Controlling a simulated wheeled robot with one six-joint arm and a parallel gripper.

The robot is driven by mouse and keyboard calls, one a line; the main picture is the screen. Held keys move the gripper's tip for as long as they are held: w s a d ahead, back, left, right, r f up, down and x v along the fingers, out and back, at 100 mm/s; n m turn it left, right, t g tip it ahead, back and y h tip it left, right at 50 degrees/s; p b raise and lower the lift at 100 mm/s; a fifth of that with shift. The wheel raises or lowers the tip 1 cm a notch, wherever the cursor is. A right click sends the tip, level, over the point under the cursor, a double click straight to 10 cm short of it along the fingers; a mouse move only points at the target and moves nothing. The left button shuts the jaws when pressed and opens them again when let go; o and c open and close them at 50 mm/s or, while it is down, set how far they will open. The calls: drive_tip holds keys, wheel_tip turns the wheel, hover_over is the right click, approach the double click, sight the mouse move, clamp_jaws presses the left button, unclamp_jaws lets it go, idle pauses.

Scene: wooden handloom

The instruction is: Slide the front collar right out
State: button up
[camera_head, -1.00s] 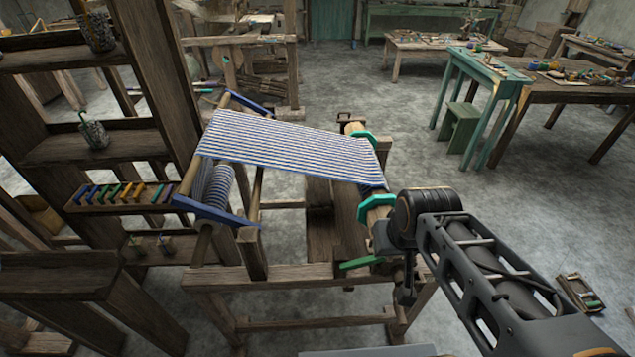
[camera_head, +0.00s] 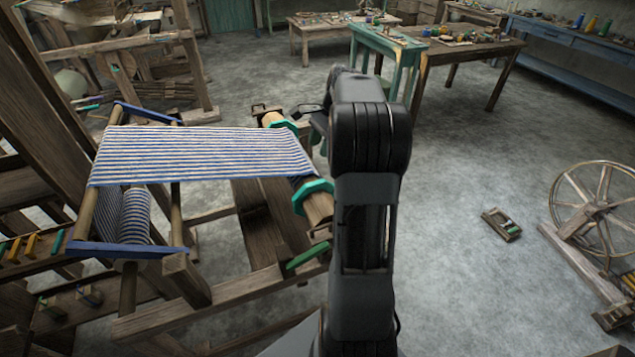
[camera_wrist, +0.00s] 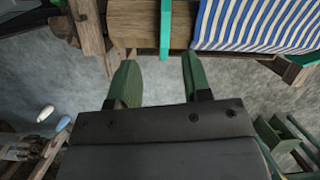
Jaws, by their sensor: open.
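The cloth beam (camera_head: 318,206) lies along the right side of the loom. It carries two teal octagonal collars, a near one (camera_head: 313,192) and a far one (camera_head: 280,124), at the edges of the striped cloth (camera_head: 200,152). In the wrist view a teal collar (camera_wrist: 166,28), seemingly the near one, stands edge-on between bare wood and cloth. My gripper (camera_wrist: 158,68) is open and empty, its green fingers spread below that collar, apart from it. In the head view my arm hides most of the gripper.
A green lever (camera_head: 308,256) sits near the beam's near end. A small tray (camera_head: 502,224) and a spinning wheel (camera_head: 595,210) are on the floor at right. Tables (camera_head: 450,55) stand behind. The floor right of the loom is mostly clear.

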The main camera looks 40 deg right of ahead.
sight(317, 183)
drive_tip(key=d+f+m, duration=0.2)
drive_tip(key=d, duration=0.2)
drive_tip(key=shift+y, duration=0.3)
drive_tip(key=x, duration=1.3)
drive_tip(key=shift+d+f, duration=0.15)
drive_tip(key=shift+f, duration=0.15)
drive_tip(key=shift+c, duration=0.3)
clamp_jaws()
